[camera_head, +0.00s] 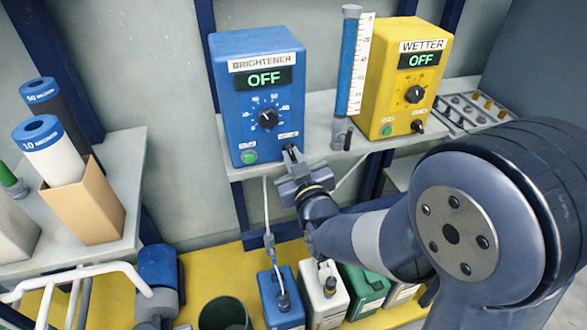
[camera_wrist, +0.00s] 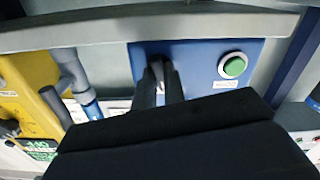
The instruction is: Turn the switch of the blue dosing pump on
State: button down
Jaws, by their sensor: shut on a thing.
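The blue dosing pump (camera_head: 246,110) stands on the shelf and is labelled BRIGHTENER. Its display (camera_head: 264,79) reads OFF. A round black dial sits mid-front, with a green button (camera_head: 249,156) at lower left. My gripper (camera_head: 291,155) is at the pump's lower right front, where the switch is. In the wrist view my gripper (camera_wrist: 163,82) has its two dark fingers close together against the blue front (camera_wrist: 200,62), shut on the switch. The fingers hide most of the switch, so its position cannot be told. The green button (camera_wrist: 233,66) is beside them.
A yellow pump (camera_head: 404,75) labelled WETTER, also reading OFF, stands to the right. A blue-filled measuring tube (camera_head: 348,65) is between the pumps. Several canisters (camera_head: 282,300) are below. A tray of small parts (camera_head: 474,110) is at the right.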

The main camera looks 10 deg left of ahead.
jog(key=m+b, duration=0.2)
jog(key=b, duration=0.1)
jog(key=m+b, duration=0.3)
jog(key=shift+f+m, duration=0.2)
jog(key=shift+m, duration=0.1)
jog(key=m+b, duration=0.4)
jog(key=shift+r, duration=0.2)
jog(key=shift+m, duration=0.3)
jog(key=c, duration=1.5)
grip_release()
jog(key=shift+s, duration=0.1)
